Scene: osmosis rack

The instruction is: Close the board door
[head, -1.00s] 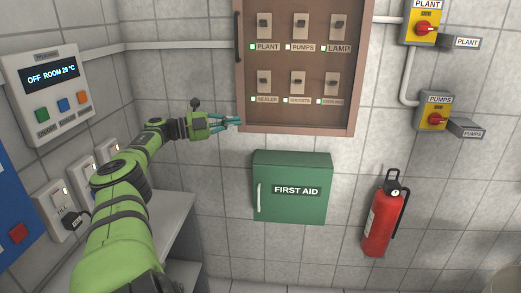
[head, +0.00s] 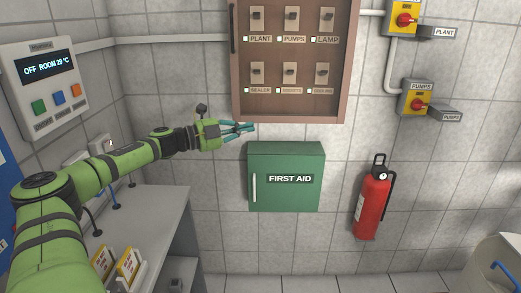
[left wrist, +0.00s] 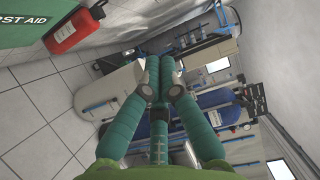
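The board (head: 338,112) is a brown-framed cabinet on the tiled wall, with two rows of switches showing. A dark upright handle (head: 233,28) shows at its left edge; its top is cut off by the picture. I cannot tell any separate door panel or how far it stands open. My left gripper (head: 251,126) is just below the board's lower left corner in the picture, above the first aid box. Its teal fingers come together at the tips, with nothing between them, and they also show in the left wrist view (left wrist: 158,72). My right gripper is not in view.
The green first aid box (head: 286,195) hangs below the board. A red fire extinguisher (head: 372,205) and yellow switch boxes (head: 417,98) are at the right. A thermostat panel (head: 45,90) is at the left, above a grey bench (head: 165,210). The wall between the box and extinguisher is clear.

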